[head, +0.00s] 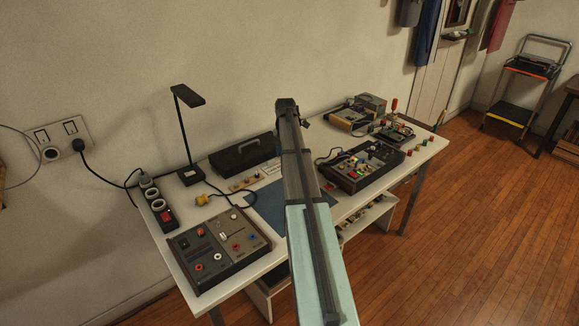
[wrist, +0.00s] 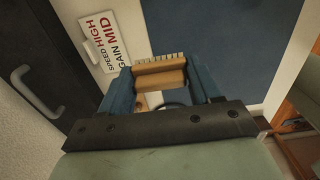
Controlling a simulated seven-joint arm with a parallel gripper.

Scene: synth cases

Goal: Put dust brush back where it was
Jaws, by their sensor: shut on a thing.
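The dust brush (wrist: 160,78) shows in the wrist view as a light wooden block with a row of pale bristles along its far edge. My gripper (wrist: 163,88) has blue fingers on both sides of the block and is shut on it. Beneath it are the white table and the edge of a dark blue mat (wrist: 228,45). How high the brush is above the table I cannot tell. In the head view my own arm hides the gripper and the brush. The mat (head: 265,206) shows there to the left of my arm.
A white card (wrist: 98,40) reading "SPEED HIGH" and "GAIN MID" lies beside a black case (head: 235,156) with a handle. A control box (head: 218,248) stands front left, another (head: 362,166) to the right. A lamp (head: 190,174) and power strip (head: 158,205) are at the left back.

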